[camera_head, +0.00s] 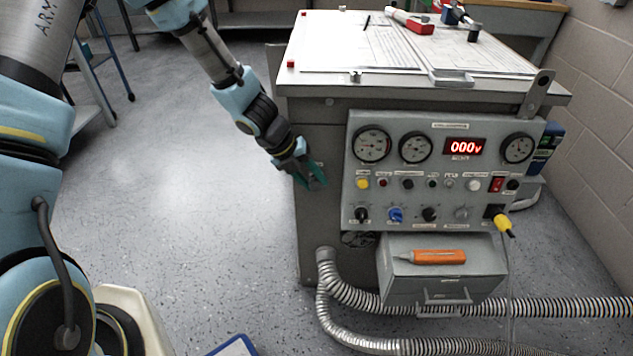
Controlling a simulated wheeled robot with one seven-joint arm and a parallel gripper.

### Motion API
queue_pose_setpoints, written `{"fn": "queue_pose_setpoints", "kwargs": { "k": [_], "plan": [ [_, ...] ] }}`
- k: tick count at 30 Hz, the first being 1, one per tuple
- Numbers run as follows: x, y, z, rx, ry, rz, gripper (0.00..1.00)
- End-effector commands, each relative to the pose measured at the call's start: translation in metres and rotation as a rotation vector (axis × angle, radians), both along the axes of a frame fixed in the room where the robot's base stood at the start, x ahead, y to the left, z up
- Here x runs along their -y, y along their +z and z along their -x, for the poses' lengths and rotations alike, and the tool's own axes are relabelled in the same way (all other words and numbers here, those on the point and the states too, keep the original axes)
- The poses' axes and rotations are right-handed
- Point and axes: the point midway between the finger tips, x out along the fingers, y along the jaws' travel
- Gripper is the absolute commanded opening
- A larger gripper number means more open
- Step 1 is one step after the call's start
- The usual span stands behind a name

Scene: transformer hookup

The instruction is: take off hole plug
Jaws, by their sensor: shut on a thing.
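My gripper (314,180) is at the front left part of the grey cabinet (312,225), just left of the control panel (400,195). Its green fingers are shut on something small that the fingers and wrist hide. This is where the hole plug seems to be, but I cannot make out its shape. I cannot tell whether it still sits in the cabinet face or is clear of it.
The panel carries gauges, knobs and a red display (465,147). A yellow connector (503,225) hangs at its right. An orange tool (438,257) lies on the drawer box (400,285) below. Ribbed hoses (560,307) run along the floor.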

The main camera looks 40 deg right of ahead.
Motion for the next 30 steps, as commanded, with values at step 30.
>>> {"fn": "queue_pose_setpoints", "kwargs": {
  "k": [30],
  "plan": [
    [-0.012, 0.000, 0.014, 0.001, 0.000, 0.001, 0.00]
  ]
}}
